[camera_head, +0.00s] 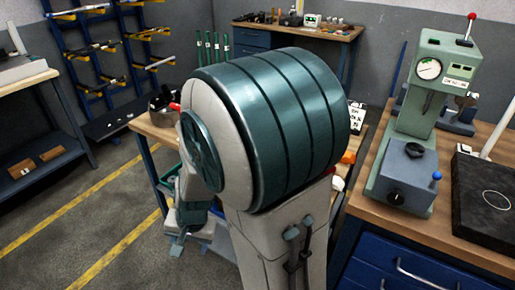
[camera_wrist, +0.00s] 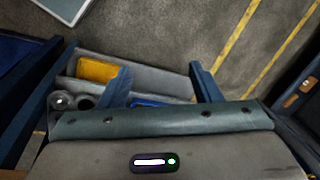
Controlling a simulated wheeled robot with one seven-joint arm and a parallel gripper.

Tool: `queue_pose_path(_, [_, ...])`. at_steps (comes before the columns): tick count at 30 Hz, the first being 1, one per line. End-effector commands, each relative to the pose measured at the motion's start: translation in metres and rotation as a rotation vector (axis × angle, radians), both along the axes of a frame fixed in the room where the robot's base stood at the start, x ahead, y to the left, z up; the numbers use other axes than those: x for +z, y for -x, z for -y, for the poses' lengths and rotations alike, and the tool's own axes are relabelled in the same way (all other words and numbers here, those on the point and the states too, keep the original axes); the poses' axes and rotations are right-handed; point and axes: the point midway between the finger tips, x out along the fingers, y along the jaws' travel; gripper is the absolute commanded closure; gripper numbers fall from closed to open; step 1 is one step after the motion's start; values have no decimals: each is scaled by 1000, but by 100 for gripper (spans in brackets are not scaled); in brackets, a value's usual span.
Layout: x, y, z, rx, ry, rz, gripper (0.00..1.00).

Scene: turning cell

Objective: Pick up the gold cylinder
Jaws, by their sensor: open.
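I cannot make out a gold cylinder in either view. A blue piece (camera_wrist: 150,101) shows between the fingers, partly hidden by the gripper body. In the head view, my large arm link hides much of the bench behind it.
Round metal parts (camera_wrist: 62,101) sit at the left of the wrist view. In the head view, a green press (camera_head: 430,90) stands on the right bench (camera_head: 420,235). A blue rack (camera_head: 85,60) is at the back left. Yellow-lined floor (camera_head: 70,220) at left is open.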

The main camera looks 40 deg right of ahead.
Motion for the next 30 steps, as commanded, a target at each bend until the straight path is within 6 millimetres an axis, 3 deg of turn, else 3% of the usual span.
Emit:
queue_pose_path(3, [-41,-9,9,-177,46,-38,42])
queue_pose_path(9, [-95,-17,46,-472,202,-22,42])
queue_pose_path(16, [-123,-22,110,-759,466,131,42])
queue_pose_path(22, [-104,-31,167,-939,710,408,42])
queue_pose_path(27, [-57,-44,197,-1022,869,724,42])
queue_pose_path(30, [-28,-51,202,-1042,925,895,42])
